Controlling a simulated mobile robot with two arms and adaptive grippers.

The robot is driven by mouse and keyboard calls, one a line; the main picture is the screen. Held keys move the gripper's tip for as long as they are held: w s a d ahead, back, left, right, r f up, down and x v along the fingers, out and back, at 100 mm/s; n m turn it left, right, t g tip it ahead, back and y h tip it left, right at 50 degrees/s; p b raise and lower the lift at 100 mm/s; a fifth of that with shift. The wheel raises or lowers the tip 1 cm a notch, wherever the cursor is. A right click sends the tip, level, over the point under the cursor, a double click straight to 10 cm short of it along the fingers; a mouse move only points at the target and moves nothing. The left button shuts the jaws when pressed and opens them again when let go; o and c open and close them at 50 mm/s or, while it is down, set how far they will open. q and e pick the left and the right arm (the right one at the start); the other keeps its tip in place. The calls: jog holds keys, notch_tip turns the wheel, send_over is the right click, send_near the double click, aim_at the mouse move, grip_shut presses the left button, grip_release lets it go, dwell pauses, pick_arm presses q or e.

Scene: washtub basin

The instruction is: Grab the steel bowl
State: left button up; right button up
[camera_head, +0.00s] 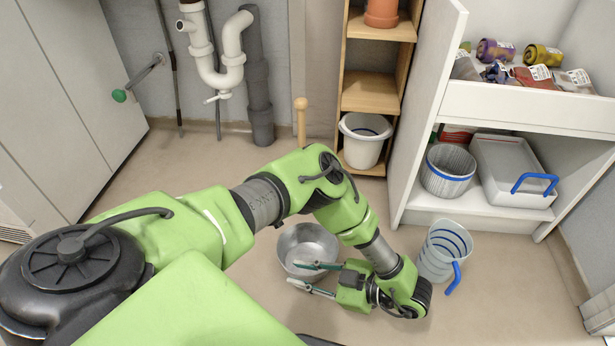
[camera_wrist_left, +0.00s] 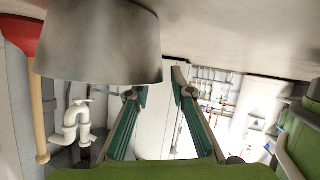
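The steel bowl (camera_head: 306,240) stands upright on the floor in the middle of the head view, its near right part covered by my left gripper. In the left wrist view, which shows the room upside down, the bowl (camera_wrist_left: 95,45) fills the upper left. My left gripper (camera_head: 306,275) is at the bowl's near right rim, with its two green fingers spread apart and nothing between them. In the wrist view one fingertip is close to the rim; I cannot tell whether it touches. My right gripper is not in view.
A clear pitcher with blue bands (camera_head: 444,250) stands right of my left wrist. A plunger's wooden handle (camera_head: 301,122) rises behind the bowl. A white bucket (camera_head: 364,140) sits in the wooden shelf. A white cabinet (camera_head: 430,110) stands at right.

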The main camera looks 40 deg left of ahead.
pick_arm(q)
jog(key=shift+c, duration=0.3)
grip_shut()
jog(key=shift+r, duration=0.1)
